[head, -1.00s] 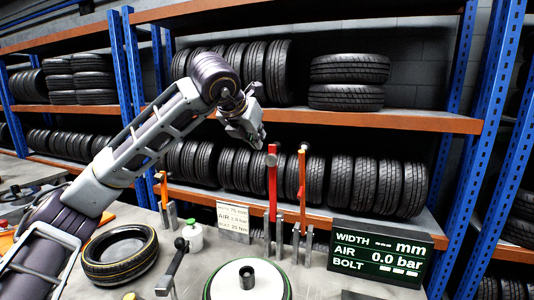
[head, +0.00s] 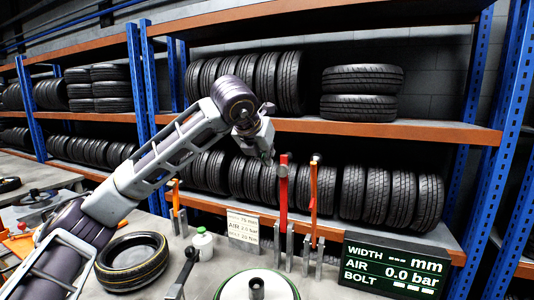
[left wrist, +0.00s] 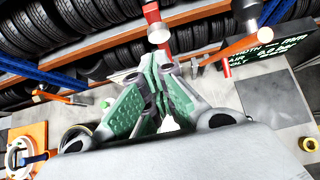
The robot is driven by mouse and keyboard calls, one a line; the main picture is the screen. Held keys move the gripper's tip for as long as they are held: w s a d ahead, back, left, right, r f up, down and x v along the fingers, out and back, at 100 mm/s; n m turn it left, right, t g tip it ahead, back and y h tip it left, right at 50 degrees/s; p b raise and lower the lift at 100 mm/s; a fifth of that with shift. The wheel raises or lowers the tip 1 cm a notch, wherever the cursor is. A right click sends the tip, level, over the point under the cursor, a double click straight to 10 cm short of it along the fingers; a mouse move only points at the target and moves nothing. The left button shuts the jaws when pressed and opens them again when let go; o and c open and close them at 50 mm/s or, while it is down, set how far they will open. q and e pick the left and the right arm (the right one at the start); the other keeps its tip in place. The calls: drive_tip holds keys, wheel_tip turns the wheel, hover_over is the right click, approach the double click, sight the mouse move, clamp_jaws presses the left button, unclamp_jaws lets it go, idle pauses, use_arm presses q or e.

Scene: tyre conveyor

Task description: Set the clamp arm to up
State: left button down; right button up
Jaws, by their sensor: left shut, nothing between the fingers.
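My left gripper (head: 266,152) hangs in the air just left of the top of a red upright lever (head: 283,190); contact cannot be told. Its green-padded fingers (left wrist: 162,75) are shut and empty in the left wrist view, where the red lever (left wrist: 154,22) shows just beyond the fingertips. An orange upright lever (head: 314,195) stands to the right of the red one, each between grey metal posts. A shorter orange lever (head: 176,200) stands further left. A black lever (head: 186,270) stands tilted at the front. Which one is the clamp arm is not marked. My right gripper is out of view.
A display (head: 395,265) stands right of the levers, and a white sign (head: 243,228) left of them. A tyre (head: 132,262) lies on the bench at the left, near a white bottle (head: 202,243). A round stand (head: 257,286) is at the front. Tyre racks fill the back.

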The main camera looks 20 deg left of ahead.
sight(281, 166)
use_arm(q)
drive_tip(key=shift+w+d+f+p, duration=0.1)
drive_tip(key=shift+w+f+p, duration=0.65)
drive_tip(key=shift+w, duration=0.9)
drive_tip(key=shift+w+f+p, duration=0.5)
drive_tip(key=shift+w+f, duration=0.45)
drive_tip(key=shift+w, duration=0.7)
drive_tip(key=shift+w+d+f+p, duration=0.1)
drive_tip(key=shift+w+f+p, duration=0.65)
drive_tip(key=shift+w, duration=0.9)
drive_tip(key=shift+w+b, duration=0.1)
drive_tip(key=shift+b, duration=0.2)
